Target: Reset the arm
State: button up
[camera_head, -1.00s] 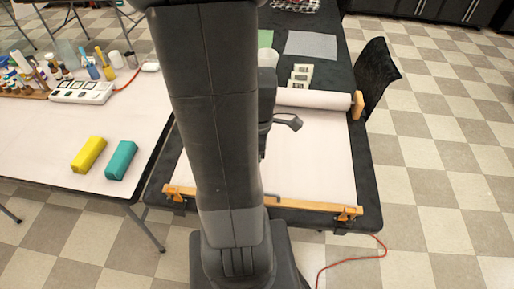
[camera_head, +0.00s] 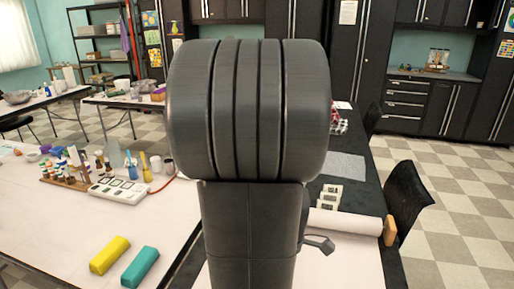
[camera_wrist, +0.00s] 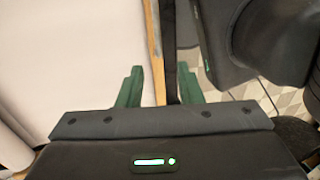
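My arm stands upright in the middle of the head view and hides much of the table behind it. My gripper (camera_wrist: 160,72) shows in the wrist view with its two green fingers apart and nothing between them. Below the fingers I see pale paper on the left, a wooden strip, the dark table edge and checkered floor. A dark part of my arm covers the upper right of the wrist view. In the head view my gripper is mostly hidden behind the arm.
A yellow block (camera_head: 110,255) and a teal block (camera_head: 140,267) lie on the left table. A white power strip (camera_head: 119,191) and several bottles stand behind them. A white paper roll (camera_head: 346,221) lies on the black table, beside a black chair (camera_head: 408,200).

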jog(key=f, duration=0.4)
jog(key=s+f+b, duration=0.1)
jog(key=f, duration=0.3)
jog(key=s+f+b, duration=0.1)
jog(key=f, duration=0.3)
jog(key=shift+s+a+f, duration=0.1)
jog(key=shift+a+f, duration=0.25)
jog(key=shift+f, duration=0.05)
